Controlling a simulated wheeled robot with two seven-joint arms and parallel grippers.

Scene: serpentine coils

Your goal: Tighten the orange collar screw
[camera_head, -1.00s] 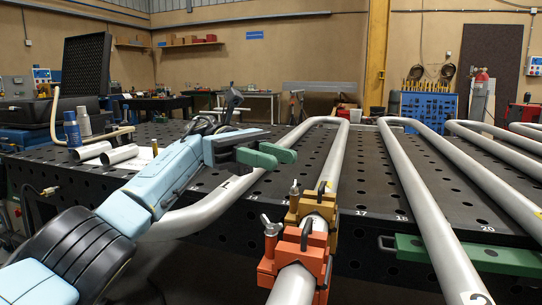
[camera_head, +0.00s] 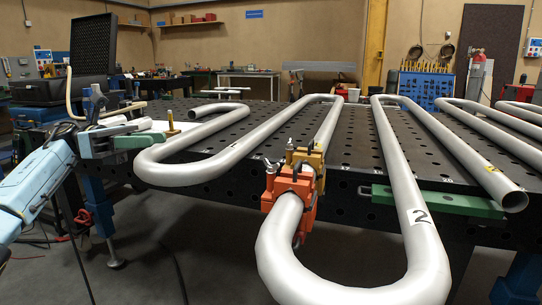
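The orange collar (camera_head: 283,188) is clamped around the grey pipe at the table's front edge, in the middle of the view. A small metal screw (camera_head: 269,163) shows at its upper left. A yellow collar (camera_head: 309,158) sits right behind it around the pipe, with its own small upright fitting. My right gripper is out of view.
Grey serpentine pipes (camera_head: 417,222) lie across the black perforated table (camera_head: 245,130). The bend of the pipe marked 2 sticks out past the front edge. A green bar (camera_head: 440,201) lies along the front edge at right. A black case (camera_head: 92,45) stands open at far left.

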